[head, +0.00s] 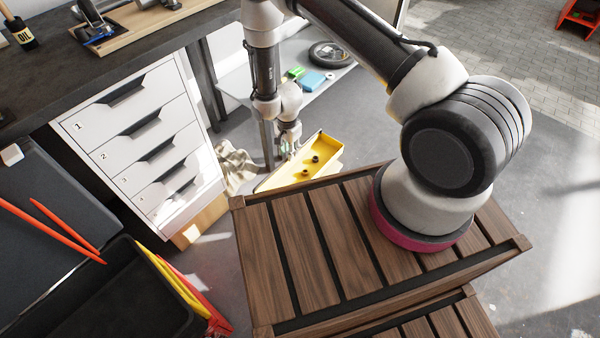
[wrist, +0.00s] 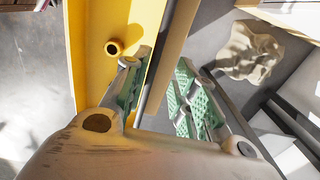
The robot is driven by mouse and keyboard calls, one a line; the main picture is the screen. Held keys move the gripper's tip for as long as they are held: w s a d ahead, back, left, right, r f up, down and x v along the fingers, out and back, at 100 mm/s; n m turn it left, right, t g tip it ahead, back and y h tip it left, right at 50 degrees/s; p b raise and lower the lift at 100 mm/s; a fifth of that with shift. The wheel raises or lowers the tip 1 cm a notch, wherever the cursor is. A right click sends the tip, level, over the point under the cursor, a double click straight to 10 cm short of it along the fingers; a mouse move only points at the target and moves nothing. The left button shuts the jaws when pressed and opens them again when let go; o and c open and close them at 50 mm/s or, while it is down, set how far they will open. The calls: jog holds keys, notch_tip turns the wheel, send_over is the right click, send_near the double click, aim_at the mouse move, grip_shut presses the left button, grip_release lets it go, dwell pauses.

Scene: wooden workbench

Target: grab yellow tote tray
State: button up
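The yellow tote tray (head: 322,155) is low behind the wooden slatted top, with small dark round parts inside. My gripper (head: 287,146) is at the tray's far left side in the head view. In the wrist view the yellow tray (wrist: 88,60) fills the left side, with one round part (wrist: 114,47) showing. My gripper (wrist: 165,95) is open there, with green-padded fingers apart. The left finger overlaps the tray's interior and the right finger is beyond its edge. I cannot tell whether either finger touches the tray. The tray's near side is partly hidden by the slatted top.
A slatted wooden top (head: 305,245) is in front of the tray. A white drawer cabinet (head: 140,135) stands left, with a crumpled beige cloth (head: 235,165) beside it. A grey shelf (head: 290,50) behind holds a black wheel (head: 331,54) and small boxes. Open floor lies to the right.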

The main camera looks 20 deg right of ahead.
aim_at(289, 167)
jog(key=f, duration=0.6)
jog(key=shift+s+a+f, duration=0.15)
jog(key=shift+s+f, duration=0.1)
jog(key=shift+f, duration=0.1)
jog(key=shift+c, duration=0.4)
grip_shut()
